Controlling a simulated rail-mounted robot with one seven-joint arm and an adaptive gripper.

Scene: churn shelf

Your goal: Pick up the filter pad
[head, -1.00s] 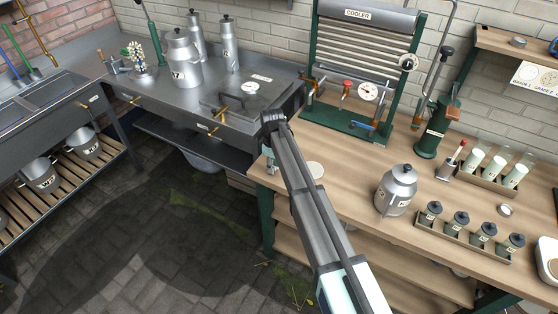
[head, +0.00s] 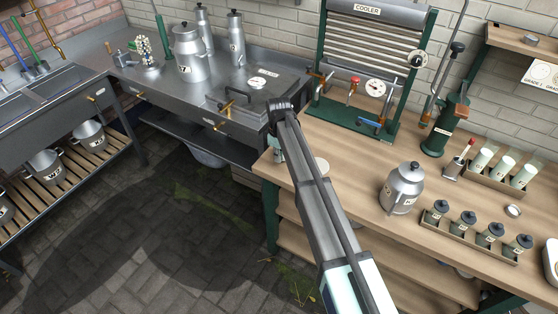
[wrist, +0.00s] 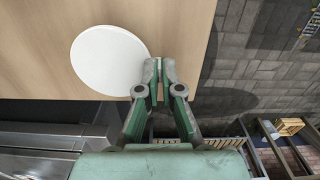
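The filter pad appears to be the flat white disc (wrist: 108,60) on the wooden bench top, close to the bench edge. In the head view the disc (head: 321,166) shows just right of my arm, partly covered by it. My gripper (wrist: 160,72) has its two green-grey fingers together, with nothing visible between them. In the wrist view the fingertips are at the disc's right edge, overlapping it slightly; I cannot tell whether they touch it. In the head view my gripper is mostly hidden behind my arm.
A lidded metal can (head: 402,188) and a rack of small dark-lidded jars (head: 470,240) stand right of the disc. The cooler (head: 370,70) stands behind. A steel counter (head: 160,90) lies left. Bare wood lies between the disc and the can.

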